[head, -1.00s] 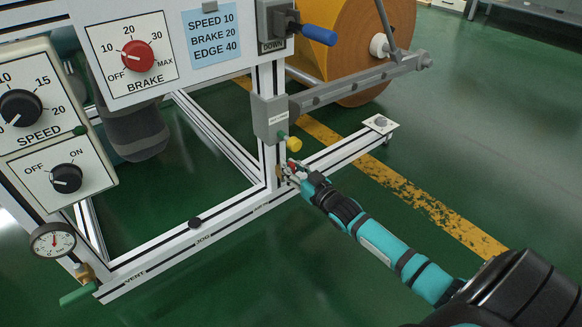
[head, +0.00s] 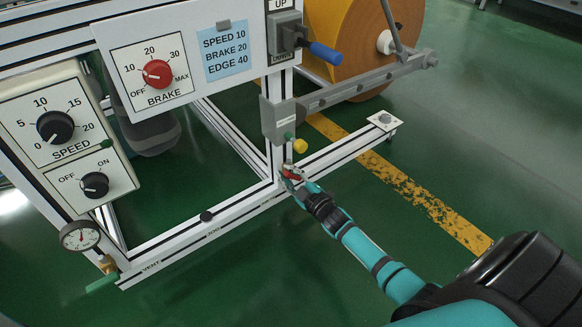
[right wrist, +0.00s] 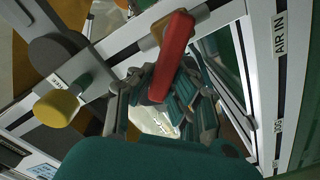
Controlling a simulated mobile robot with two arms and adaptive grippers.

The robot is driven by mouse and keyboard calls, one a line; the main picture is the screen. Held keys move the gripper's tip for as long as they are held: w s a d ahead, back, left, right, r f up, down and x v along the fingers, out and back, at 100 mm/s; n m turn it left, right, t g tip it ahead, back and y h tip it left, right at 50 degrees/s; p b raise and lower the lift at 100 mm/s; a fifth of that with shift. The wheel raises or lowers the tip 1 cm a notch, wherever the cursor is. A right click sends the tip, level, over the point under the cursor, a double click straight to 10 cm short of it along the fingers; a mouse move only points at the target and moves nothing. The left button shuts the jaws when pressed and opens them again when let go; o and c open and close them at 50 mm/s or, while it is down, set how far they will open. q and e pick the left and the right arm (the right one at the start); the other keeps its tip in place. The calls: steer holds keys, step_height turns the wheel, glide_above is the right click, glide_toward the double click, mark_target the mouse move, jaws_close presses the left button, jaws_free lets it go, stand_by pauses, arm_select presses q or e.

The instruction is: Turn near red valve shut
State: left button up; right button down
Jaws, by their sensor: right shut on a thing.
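The near red valve is a small red lever handle (head: 291,174) low on the white frame's corner post. It shows large in the right wrist view (right wrist: 173,52), joined to a brass-coloured fitting at its upper end. My right gripper (head: 290,172) is at the valve, and its fingers (right wrist: 165,95) are shut on the lower part of the red handle. The valve body is mostly hidden in the head view. My left gripper is not in view.
A grey box with a yellow knob (head: 300,146) sits just above the valve; the knob (right wrist: 57,107) is left of the fingers. A blue-handled lever (head: 325,53) is higher up. A green handle (head: 102,282) marks the VENT end. Open floor lies at right.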

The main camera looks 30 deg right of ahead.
steer(key=shift+s+a+f+n+b, duration=0.1)
steer(key=shift+a+f+n+b, duration=0.35)
steer(key=shift+n, duration=1.05)
steer(key=shift+w+a+f+n+b, duration=0.1)
steer(key=shift+f+n, duration=0.6)
steer(key=shift+n, duration=0.8)
steer(key=shift+s+a+f+n+b, duration=0.1)
steer(key=shift+a+f+n+b, duration=0.3)
steer(key=shift+n, duration=1.1)
steer(key=shift+d+f, duration=0.2)
steer(key=c, duration=1.2)
jaws_free()
steer(key=shift+c, duration=0.2)
step_height(320, 180, up, 10)
steer(key=shift+r, duration=0.1)
